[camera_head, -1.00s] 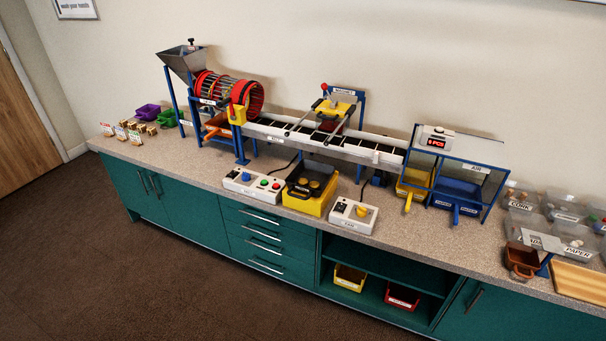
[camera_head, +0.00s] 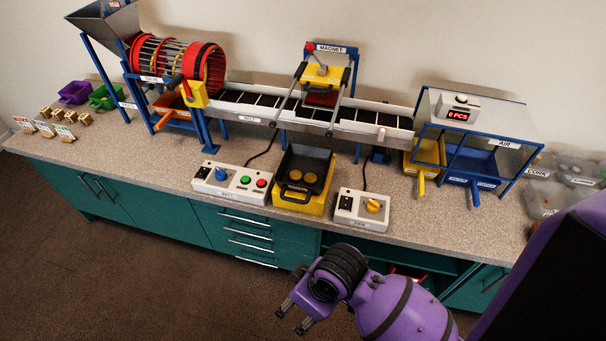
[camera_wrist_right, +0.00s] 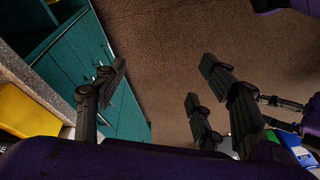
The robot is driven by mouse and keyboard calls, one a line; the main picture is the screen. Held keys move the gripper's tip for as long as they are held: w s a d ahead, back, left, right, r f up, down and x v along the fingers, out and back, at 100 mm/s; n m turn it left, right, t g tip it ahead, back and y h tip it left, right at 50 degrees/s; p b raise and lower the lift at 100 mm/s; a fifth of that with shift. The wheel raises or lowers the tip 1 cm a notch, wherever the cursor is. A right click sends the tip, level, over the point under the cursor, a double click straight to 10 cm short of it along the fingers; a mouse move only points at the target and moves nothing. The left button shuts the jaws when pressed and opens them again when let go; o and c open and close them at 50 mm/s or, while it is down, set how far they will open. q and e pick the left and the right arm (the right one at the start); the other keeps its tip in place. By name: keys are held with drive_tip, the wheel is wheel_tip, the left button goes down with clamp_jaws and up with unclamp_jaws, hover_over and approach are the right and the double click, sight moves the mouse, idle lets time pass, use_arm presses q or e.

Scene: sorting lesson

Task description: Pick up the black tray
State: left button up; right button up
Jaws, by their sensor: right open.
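The black tray (camera_head: 307,160) sits in the yellow holder (camera_head: 299,204) on the counter, in front of the belt. My right gripper (camera_head: 291,316) is open and empty. It is low in the head view, in front of the counter and well apart from the tray. The tray cannot be made out there. My left gripper does not show in the head view.
A white control box (camera_head: 232,181) stands left of the tray and a fan box (camera_head: 361,209) right of it, both close. The conveyor belt (camera_head: 262,102) and magnet frame (camera_head: 330,72) rise behind. The counter's front strip is mostly clear.

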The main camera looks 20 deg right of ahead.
drive_tip(key=w+r+n+h, duration=0.1)
drive_tip(key=w+r+n, duration=0.25)
drive_tip(key=w, duration=1.05)
drive_tip(key=w+d+r+h, duration=0.1)
drive_tip(key=w+d+r, duration=0.1)
drive_tip(key=w, duration=0.2)
drive_tip(key=w+d+r, duration=0.2)
drive_tip(key=w+r, duration=0.1)
drive_tip(key=w, duration=0.2)
drive_tip(key=w+d+r+n+h, duration=0.1)
drive_tip(key=w+d+r, duration=0.1)
drive_tip(key=w, duration=0.2)
drive_tip(key=shift+w+r+h, duration=0.3)
drive_tip(key=shift+w, duration=0.1)
wheel_tip(320, 180, down, 7)
drive_tip(key=d, duration=0.2)
drive_tip(key=shift+w, duration=0.25)
drive_tip(key=shift+c, duration=0.5)
drive_tip(key=c, duration=1.2)
drive_tip(key=shift+c, duration=0.2)
